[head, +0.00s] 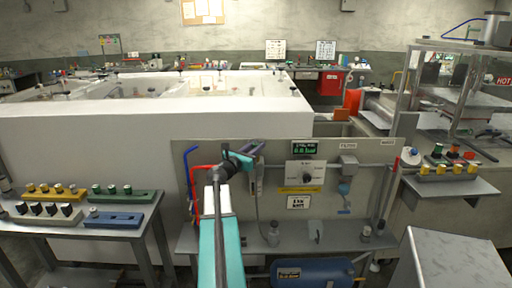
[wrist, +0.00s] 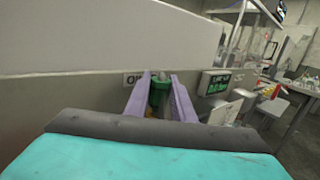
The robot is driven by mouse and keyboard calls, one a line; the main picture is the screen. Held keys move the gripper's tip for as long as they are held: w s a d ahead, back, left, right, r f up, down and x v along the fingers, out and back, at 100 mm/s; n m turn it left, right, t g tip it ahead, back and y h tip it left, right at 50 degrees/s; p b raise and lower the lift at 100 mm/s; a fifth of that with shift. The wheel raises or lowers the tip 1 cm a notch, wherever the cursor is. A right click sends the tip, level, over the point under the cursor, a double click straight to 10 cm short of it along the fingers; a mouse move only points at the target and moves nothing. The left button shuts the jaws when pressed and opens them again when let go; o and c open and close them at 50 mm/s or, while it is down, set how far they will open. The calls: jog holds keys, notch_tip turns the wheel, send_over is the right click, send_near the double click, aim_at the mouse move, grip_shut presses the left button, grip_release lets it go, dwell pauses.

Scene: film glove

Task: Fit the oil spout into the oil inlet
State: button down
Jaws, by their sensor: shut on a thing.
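My gripper (head: 246,157) is in front of the upper left of the grey panel, its inner parts small and partly hidden by my arm. A partly covered sign starting with "O" (wrist: 132,79) is on the panel just left of the fingers. I cannot pick out the oil inlet for certain.
A small metal can (head: 273,234) stands on the ledge below. Side tables with knobs flank it; a white wall rises behind.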

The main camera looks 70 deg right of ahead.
jog(key=shift+f, duration=0.2)
jog(key=c, duration=1.4)
grip_release()
jog(key=shift+c, duration=0.2)
jog(key=shift+a, duration=0.1)
jog(key=b+v, duration=0.2)
jog(key=v, duration=1.1)
jog(key=shift+a, duration=0.3)
